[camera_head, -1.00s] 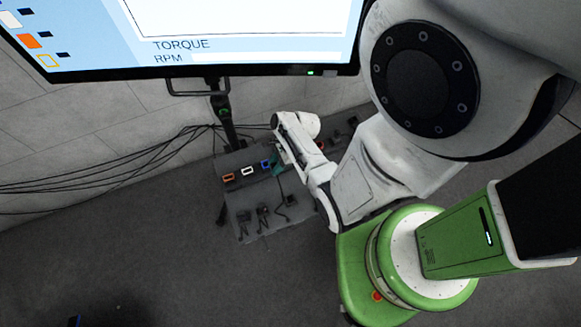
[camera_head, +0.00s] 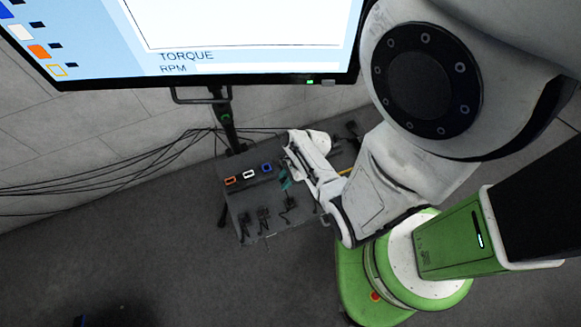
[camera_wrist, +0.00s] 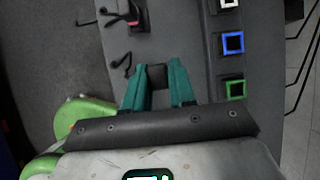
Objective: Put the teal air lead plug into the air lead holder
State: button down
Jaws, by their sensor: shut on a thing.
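My gripper (camera_wrist: 158,88) has two teal fingers, shut on a dark block-like plug (camera_wrist: 157,75) between their tips. No teal marking shows on the plug, so I cannot confirm its colour. In the head view my gripper (camera_head: 286,181) is small and partly hidden by my arm, over the grey bench. To its right in the wrist view is a row of framed sockets: white (camera_wrist: 228,3), blue (camera_wrist: 233,42) and green (camera_wrist: 236,89). The green one lies nearest level with the fingers. Which socket is the air lead holder cannot be told. The plug is apart from all of them.
The grey bench (camera_head: 245,209) carries orange (camera_head: 230,181), white (camera_head: 249,174) and blue (camera_head: 267,168) sockets at its back. Several black leads and plugs (camera_head: 263,218) lie along its front. A large monitor (camera_head: 230,80) hangs behind, with cables beside its stand (camera_head: 226,120).

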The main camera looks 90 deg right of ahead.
jog(key=shift+s+a+p, duration=0.45)
jog(key=shift+s+a, duration=0.15)
jog(key=shift+a, duration=0.3)
jog(key=shift+s+a+p, duration=0.45)
jog(key=shift+s+a, duration=0.15)
jog(key=shift+a, duration=0.25)
jog(key=shift+f, duration=0.1)
jog(key=shift+f+b, duration=1.5)
jog(key=shift+f, duration=0.3)
jog(key=shift+f+b, duration=1.15)
jog(key=shift+f, duration=0.35)
jog(key=c, duration=0.8)
grip_release()
jog(key=shift+c, duration=0.2)
jog(key=p+v, duration=0.1)
jog(key=v, duration=1)
jog(key=shift+p, duration=0.4)
